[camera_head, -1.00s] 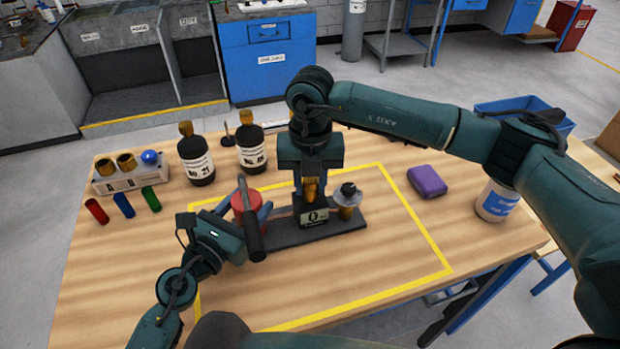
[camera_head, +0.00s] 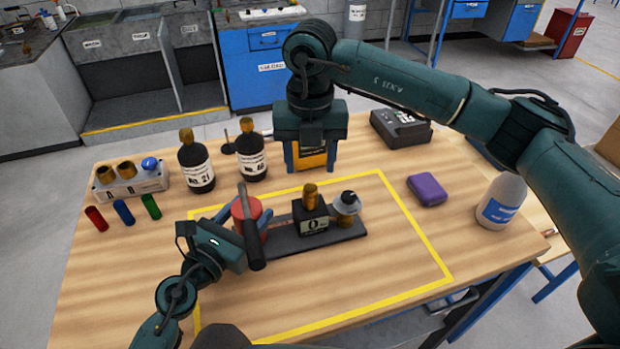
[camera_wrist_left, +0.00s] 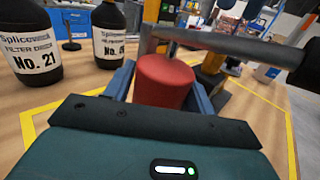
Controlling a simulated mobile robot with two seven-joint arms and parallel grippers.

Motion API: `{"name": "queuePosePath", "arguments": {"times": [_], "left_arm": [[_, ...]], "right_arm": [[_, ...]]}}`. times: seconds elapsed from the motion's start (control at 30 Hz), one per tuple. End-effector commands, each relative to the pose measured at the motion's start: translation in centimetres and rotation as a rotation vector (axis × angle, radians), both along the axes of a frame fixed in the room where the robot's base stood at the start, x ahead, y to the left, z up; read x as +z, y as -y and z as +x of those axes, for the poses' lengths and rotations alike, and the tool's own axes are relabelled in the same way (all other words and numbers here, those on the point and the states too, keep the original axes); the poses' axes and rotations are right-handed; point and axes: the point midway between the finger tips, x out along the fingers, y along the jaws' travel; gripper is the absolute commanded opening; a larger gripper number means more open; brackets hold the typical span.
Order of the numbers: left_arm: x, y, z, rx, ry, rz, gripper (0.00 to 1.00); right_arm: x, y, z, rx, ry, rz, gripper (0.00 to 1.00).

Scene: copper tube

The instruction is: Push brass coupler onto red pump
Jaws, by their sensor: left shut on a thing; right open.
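The red pump (camera_head: 240,212) is a red cylinder at the left end of a dark base plate (camera_head: 343,237), with a dark lever (camera_head: 250,225) across its top. My left gripper (camera_head: 249,222) is shut on the red cylinder from the near side; it also shows between the fingers in the left wrist view (camera_wrist_left: 164,82). The brass coupler (camera_head: 311,196) stands upright on a black block (camera_head: 311,222) in the middle of the plate, apart from the red cylinder. My right gripper (camera_head: 310,168) is open and empty, above and behind the coupler.
A grey-topped brass fitting (camera_head: 347,205) stands at the plate's right end. Two dark bottles (camera_head: 196,165) (camera_head: 251,160) stand behind the pump. A yellow-and-black device (camera_head: 313,157) is behind my right gripper. A purple block (camera_head: 427,189) lies at the right. The table's front is clear.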

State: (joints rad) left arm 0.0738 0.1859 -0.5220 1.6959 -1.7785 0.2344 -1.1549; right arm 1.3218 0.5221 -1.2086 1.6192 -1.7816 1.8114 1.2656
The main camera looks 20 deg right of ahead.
Motion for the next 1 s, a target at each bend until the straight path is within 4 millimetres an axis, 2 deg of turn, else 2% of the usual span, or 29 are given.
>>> {"name": "queuePosePath", "arguments": {"times": [0.1, 0.23, 0.6, 0.63, 0.9, 1.0], "left_arm": [[-0.3, 0.2, -0.3, -0.009, -0.003, 0.006, 0.14], [-0.3, 0.2, -0.3, -0.009, -0.003, 0.006, 0.14], [-0.3, 0.2, -0.3, -0.009, -0.003, 0.006, 0.14], [-0.3, 0.2, -0.3, -0.009, -0.002, 0.006, 0.57], [-0.1, 0.1, -0.1, -0.004, -0.002, 0.003, 0.79], [-0.1, 0.1, -0.1, -0.003, -0.001, 0.002, 0.8]], "right_arm": [[2.2, 0.0, 0.1, 0.0, 0.003, 0.001, 0.53], [3.6, 0.0, 0.0, 0.0, 0.001, 0.0, 0.53], [4.2, 0.0, 0.0, 0.0, -0.001, 0.0, 0.53], [4.2, 0.0, 0.0, 0.0, -0.001, 0.0, 0.53], [4.1, 0.0, 0.0, 0.0, -0.001, 0.0, 0.53], [4.1, 0.0, 0.0, 0.0, -0.001, 0.0, 0.53]]}}
